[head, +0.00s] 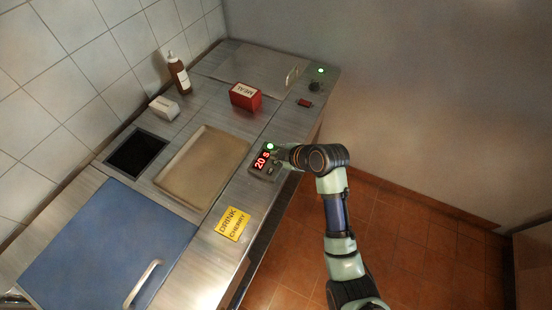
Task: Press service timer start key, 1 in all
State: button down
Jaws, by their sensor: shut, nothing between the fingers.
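The service timer (258,173) is a small dark box on the front strip of the steel counter. Its red display reads "20 s", and a green light glows at its top. My gripper (277,157) is at the timer's right side, close over it, with the arm reaching in from the lower right. The gripper is small in this view and looks shut and empty. The start key is not clearly made out; part of the timer near the gripper is hidden. I cannot tell whether the fingertips touch it.
A tan tray (167,181) lies left of the timer. A yellow "DRINK CHERRY" card (233,224) is below it.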

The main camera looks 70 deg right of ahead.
aim_at(277, 163)
notch_tip(277, 163, up, 5)
jog(key=p, duration=0.4)
jog(key=shift+r, duration=0.1)
dwell(0.4)
dwell(0.6)
jog(key=w+a+r+p, duration=0.1)
jog(key=w+a+r, duration=0.2)
jog(key=a, duration=0.3)
jog(key=w+a+r+m+t+y+p, duration=0.1)
jog(key=w+a+r+p, duration=0.15)
jog(key=a, duration=0.35)
jog(key=w+a+r+p, duration=0.1)
jog(key=w+a+r, duration=0.3)
jog(key=a, duration=0.3)
jog(key=s+a+r+m+t+y+p, duration=0.1)
jog(key=a+r+m, duration=0.1)
jog(key=a+r, duration=0.4)
jog(key=s+a+r+m+t+y+p, duration=0.1)
jog(key=a+r, duration=0.5)
jog(key=a, duration=1.1)
jog(key=shift+s+r+m+t+p, duration=0.25)
jog(key=shift+m+t+p, duration=0.15)
jog(key=shift+t+p, duration=0.25)
